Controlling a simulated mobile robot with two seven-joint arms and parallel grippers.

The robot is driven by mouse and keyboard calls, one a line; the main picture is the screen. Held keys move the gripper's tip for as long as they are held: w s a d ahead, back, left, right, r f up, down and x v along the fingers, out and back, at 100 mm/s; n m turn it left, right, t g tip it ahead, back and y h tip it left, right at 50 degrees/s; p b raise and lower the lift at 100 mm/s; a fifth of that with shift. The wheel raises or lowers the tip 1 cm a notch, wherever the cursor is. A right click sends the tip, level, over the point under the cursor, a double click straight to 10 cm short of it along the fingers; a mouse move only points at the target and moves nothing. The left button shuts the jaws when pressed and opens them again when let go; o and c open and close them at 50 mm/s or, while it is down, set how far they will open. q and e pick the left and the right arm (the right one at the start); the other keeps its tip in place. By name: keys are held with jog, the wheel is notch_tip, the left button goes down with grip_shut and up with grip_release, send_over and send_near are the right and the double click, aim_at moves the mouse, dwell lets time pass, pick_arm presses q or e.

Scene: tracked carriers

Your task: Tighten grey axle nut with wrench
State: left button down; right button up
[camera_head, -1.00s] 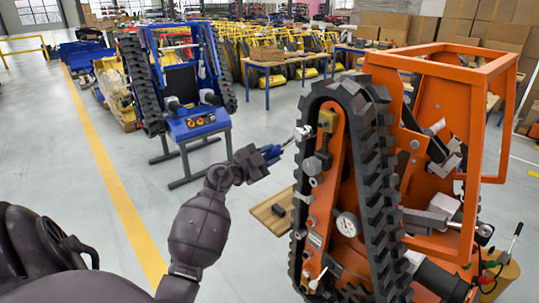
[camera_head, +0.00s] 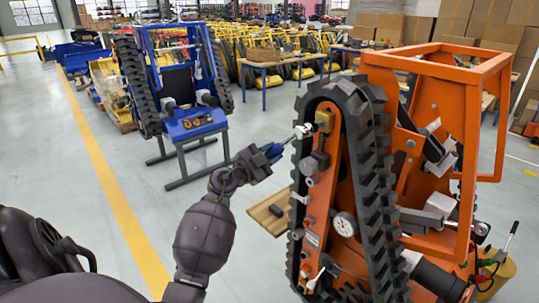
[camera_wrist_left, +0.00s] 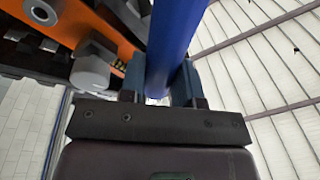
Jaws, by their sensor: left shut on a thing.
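My left gripper (camera_head: 269,154) is shut on the blue handle of a wrench (camera_head: 275,151). The blue handle (camera_wrist_left: 175,40) also runs between the fingers in the left wrist view. The wrench's silver head (camera_head: 301,131) points up and right to the upper side of the orange tracked carrier (camera_head: 318,205), beside a brass-coloured block (camera_head: 324,121). The grey axle nut is too small to single out there, and I cannot tell whether the head sits around it. My right gripper is not in view.
A black rubber track (camera_head: 372,190) loops around the orange side plate. A dial gauge (camera_head: 344,224) sits lower on it. A wooden board (camera_head: 268,214) juts out below the wrench. A blue carrier (camera_head: 194,122) stands behind at the left.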

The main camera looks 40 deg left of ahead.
pick_arm(q)
jog(key=shift+d+r+n+t+y, duration=0.2)
jog(key=shift+n+t+y, duration=0.1)
jog(key=shift+t+y, duration=0.15)
dwell(0.4)
jog(key=shift+f+y+x, duration=0.1)
jog(key=shift+y+x, duration=0.05)
jog(key=shift+x, duration=0.4)
jog(key=shift+f+y+x, duration=0.1)
jog(key=shift+f+x, duration=0.05)
jog(key=shift+x, duration=0.45)
dwell(2.3)
dwell(0.5)
jog(key=c, duration=1.4)
grip_release()
jog(key=shift+c, duration=0.2)
grip_shut()
